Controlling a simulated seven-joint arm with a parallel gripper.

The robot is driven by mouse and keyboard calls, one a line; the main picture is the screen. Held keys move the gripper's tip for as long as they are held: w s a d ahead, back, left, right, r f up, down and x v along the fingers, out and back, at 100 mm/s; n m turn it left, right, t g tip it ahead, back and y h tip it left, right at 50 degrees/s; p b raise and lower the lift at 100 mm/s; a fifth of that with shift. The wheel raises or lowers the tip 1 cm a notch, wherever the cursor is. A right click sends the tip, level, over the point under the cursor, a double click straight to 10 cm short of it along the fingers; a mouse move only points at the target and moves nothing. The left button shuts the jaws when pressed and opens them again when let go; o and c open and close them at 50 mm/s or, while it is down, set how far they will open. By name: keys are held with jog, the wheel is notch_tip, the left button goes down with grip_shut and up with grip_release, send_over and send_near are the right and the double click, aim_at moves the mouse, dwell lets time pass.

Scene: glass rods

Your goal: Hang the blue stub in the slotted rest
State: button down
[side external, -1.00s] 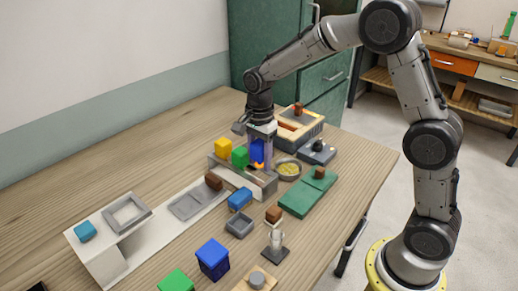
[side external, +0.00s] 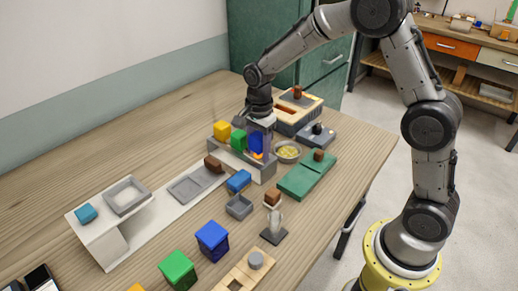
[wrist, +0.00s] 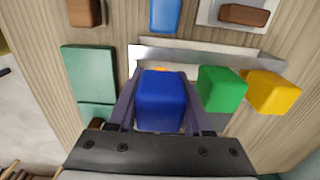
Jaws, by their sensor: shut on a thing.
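The blue stub (side external: 256,142) is held upright between the two fingers of my gripper (wrist: 160,112), which is shut on it. An orange bit shows at its lower end in the side view. The grey slotted rest (side external: 268,170) is below and around it, at the end where no other stub stands. A green stub (side external: 238,141) and a yellow stub (side external: 222,131) stand in the rest, left of the blue one. In the wrist view the blue stub (wrist: 160,100) is in line with the green stub (wrist: 220,90). I cannot tell whether it touches the rest.
A wooden-sided box (side external: 312,112) stands behind. Bare table lies at the left.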

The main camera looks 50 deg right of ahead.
aim_at(259, 157)
jog(key=f, duration=0.3)
jog(key=shift+s, duration=0.3)
jog(key=shift+c, duration=1.2)
grip_release()
jog(key=shift+w, duration=0.1)
jog(key=shift+t, duration=0.3)
jog(key=r, duration=1.1)
jog(key=w+r, duration=0.1)
jog(key=r, duration=0.4)
jog(key=shift+r, duration=0.4)
jog(key=s+r+n+t, duration=0.35)
jog(key=s+r, duration=0.55)
jog(key=s, duration=0.5)
jog(key=s+f+n+t, duration=0.1)
jog(key=s+f+n, duration=0.7)
jog(key=s+n, duration=0.4)
jog(key=shift+a+n, duration=0.2)
jog(key=shift+n, duration=1.05)
